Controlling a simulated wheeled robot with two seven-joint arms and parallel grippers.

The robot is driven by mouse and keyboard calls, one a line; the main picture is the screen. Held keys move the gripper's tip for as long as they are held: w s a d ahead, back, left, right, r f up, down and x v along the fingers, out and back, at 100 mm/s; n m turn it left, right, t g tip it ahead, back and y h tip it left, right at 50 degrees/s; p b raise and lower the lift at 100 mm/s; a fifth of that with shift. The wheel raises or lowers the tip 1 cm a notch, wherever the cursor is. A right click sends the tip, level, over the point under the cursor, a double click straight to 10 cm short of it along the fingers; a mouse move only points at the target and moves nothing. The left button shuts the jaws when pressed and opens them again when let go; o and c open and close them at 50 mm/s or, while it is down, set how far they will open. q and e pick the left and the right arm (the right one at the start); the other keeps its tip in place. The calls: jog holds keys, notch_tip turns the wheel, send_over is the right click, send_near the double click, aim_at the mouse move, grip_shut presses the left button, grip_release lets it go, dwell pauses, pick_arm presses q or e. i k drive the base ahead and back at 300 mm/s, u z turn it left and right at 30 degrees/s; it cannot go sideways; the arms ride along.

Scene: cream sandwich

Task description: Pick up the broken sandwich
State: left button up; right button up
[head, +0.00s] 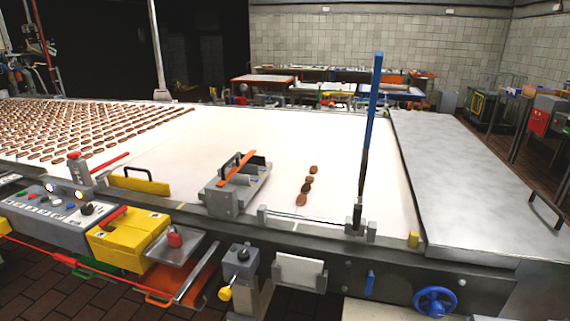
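Several small brown sandwiches (301,200) lie in a short, slightly slanted line on the white conveyor belt (240,135), right of a grey metal unit. The nearest one looks largest, and the farthest one (314,169) sits a little apart from the others. They are too small to tell which is broken. Neither of my grippers shows in the head view.
Many brown sandwiches (75,130) lie in rows on the belt's left part. The grey unit with an orange bar (237,185), a tall blue lever (374,100) and a yellow guard (140,181) stand along the near edge. A grey metal cover (470,165) closes the right end.

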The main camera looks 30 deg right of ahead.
aim_at(309, 179)
jog(key=i, duration=1.05)
jog(key=z, duration=2.45)
